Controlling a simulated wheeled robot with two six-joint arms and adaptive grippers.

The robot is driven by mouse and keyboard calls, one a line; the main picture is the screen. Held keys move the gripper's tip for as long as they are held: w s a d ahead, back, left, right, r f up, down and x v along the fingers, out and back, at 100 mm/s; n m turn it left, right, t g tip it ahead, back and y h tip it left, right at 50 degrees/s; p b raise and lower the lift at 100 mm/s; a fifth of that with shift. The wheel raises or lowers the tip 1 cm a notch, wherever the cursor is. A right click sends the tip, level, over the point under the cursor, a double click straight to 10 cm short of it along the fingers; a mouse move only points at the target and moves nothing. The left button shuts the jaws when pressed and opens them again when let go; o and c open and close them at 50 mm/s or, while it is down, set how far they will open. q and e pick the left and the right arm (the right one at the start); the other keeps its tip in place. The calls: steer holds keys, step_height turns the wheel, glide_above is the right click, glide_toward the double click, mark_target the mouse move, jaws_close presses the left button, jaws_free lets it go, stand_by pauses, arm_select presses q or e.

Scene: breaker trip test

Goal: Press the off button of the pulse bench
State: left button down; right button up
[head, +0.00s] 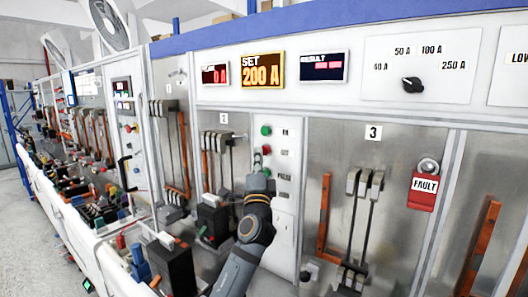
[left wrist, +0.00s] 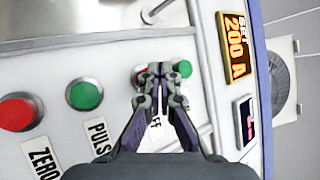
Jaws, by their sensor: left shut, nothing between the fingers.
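The white button panel (head: 288,190) of the pulse bench stands upright at the middle of the head view. My left gripper (head: 258,157) is shut and empty, its tips in front of this panel. In the left wrist view the shut fingertips (left wrist: 159,72) cover most of a red button (left wrist: 138,71), whose label shows only the letters "FF" (left wrist: 156,127). The green upper button (head: 265,131) is just past the tips; it also shows in the left wrist view (left wrist: 183,68). I cannot tell whether the tips touch the red button. My right gripper is not in view.
In the left wrist view a green PULSE button (left wrist: 85,94) and a red ZERO button (left wrist: 17,112) sit left of the fingers. The SET display (head: 262,71) reads 200 A. A rotary dial (head: 412,85) and a red FAULT tag (head: 423,190) are farther right.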

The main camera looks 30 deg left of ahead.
arm_select(q)
steer(key=shift+s, duration=0.3)
steer(key=shift+s+a, duration=0.15)
steer(key=shift+s, duration=1.1)
steer(key=shift+s+a, duration=0.1)
steer(key=shift+s, duration=1.15)
